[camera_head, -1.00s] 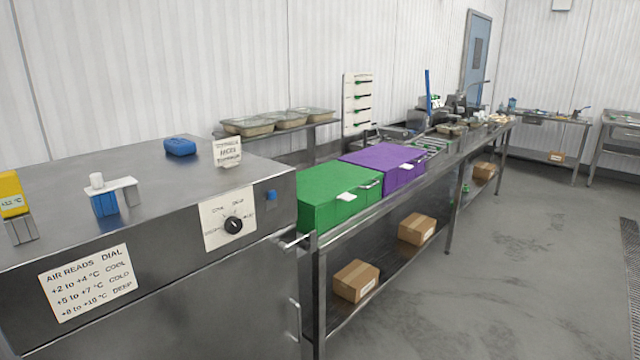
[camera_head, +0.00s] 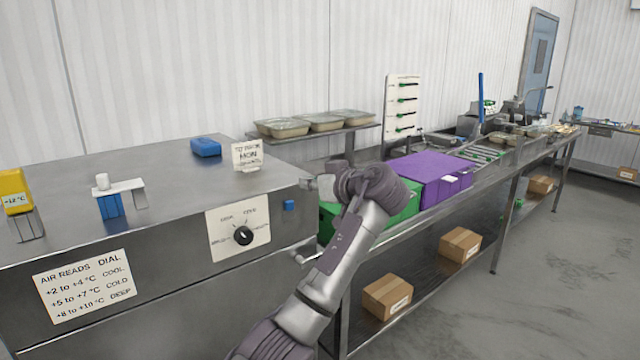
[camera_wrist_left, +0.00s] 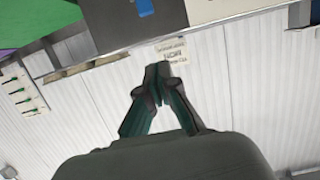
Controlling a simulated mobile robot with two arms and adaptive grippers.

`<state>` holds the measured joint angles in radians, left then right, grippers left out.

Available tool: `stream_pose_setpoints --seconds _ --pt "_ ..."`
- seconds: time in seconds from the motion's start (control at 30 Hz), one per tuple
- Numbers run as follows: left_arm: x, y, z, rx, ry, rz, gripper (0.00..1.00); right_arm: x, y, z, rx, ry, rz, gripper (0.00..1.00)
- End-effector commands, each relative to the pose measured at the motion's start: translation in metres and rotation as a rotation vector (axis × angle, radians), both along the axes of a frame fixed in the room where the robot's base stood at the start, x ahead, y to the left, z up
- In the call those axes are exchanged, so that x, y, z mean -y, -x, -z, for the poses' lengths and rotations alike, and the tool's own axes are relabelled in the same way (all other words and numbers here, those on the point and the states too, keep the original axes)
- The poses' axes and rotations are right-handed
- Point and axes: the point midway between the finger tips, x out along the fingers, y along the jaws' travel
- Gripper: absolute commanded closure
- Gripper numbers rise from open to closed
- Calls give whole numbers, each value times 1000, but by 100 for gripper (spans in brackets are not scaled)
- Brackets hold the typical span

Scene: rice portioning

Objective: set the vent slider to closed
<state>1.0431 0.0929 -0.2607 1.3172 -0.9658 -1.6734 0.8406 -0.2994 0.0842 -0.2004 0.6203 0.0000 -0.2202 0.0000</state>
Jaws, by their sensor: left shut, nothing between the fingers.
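A small blue square tab (camera_head: 289,205) sits on the steel cabinet's front, right of the dial panel; I take it for the vent slider. It also shows in the left wrist view as a blue tab (camera_wrist_left: 144,7) at the top edge. Its end positions cannot be read. My left gripper (camera_head: 318,186) is at the cabinet's front right corner, just right of the tab and apart from it. In the left wrist view its fingers (camera_wrist_left: 158,72) are together and empty. My right gripper is not in view.
The white panel (camera_head: 222,247) with a black dial (camera_head: 243,236) is left of the tab. A blue block (camera_head: 205,147) and a white sign (camera_head: 247,156) stand on the cabinet top. Green (camera_head: 404,210) and purple (camera_head: 432,172) boxes are on the bench behind my arm.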

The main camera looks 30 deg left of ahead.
Motion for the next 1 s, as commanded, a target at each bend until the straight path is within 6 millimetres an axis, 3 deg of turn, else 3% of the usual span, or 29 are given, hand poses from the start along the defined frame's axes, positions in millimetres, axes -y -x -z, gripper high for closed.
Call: stream_pose_setpoints --seconds 0.3,0.4,0.6,1.0 --pt "-63 -25 14 -6 0 -3 100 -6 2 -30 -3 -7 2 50" --pt "-59 -25 34 -8 0 3 100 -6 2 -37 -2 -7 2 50" --pt "-58 -24 53 -5 0 2 100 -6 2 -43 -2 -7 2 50" --pt "-58 -25 58 -4 0 2 100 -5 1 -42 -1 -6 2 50"
